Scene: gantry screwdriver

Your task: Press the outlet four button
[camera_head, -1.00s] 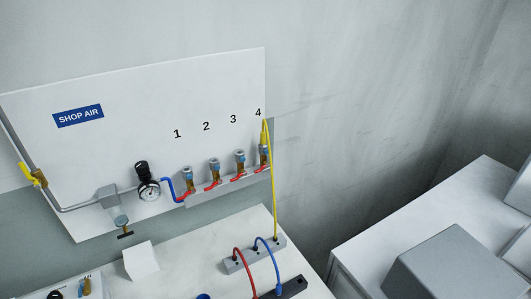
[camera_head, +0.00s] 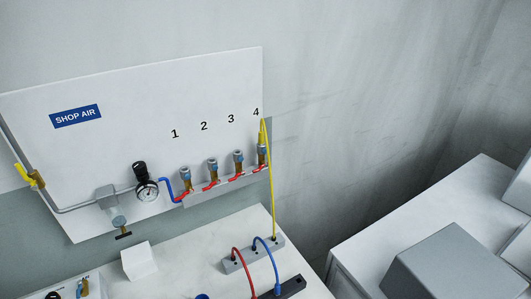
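Outlet four is the rightmost fitting (camera_head: 262,152) on the white shop air panel (camera_head: 120,95), under the printed number 4 (camera_head: 256,112). A yellow hose (camera_head: 271,190) runs from its top down to a grey block (camera_head: 253,256) on the bench. No separate button on outlet four can be made out at this size. Outlets one (camera_head: 186,177), two (camera_head: 213,168) and three (camera_head: 238,160) stand to its left with red levers and no hose on top. Neither of my grippers is in view.
The white bench (camera_head: 195,252) below the panel holds a white cube (camera_head: 139,261) and red and blue hoses (camera_head: 273,265) at the grey block. A gauge (camera_head: 147,190) and a yellow-handled valve (camera_head: 29,177) are further left. A grey box (camera_head: 445,265) sits on the right counter (camera_head: 440,195).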

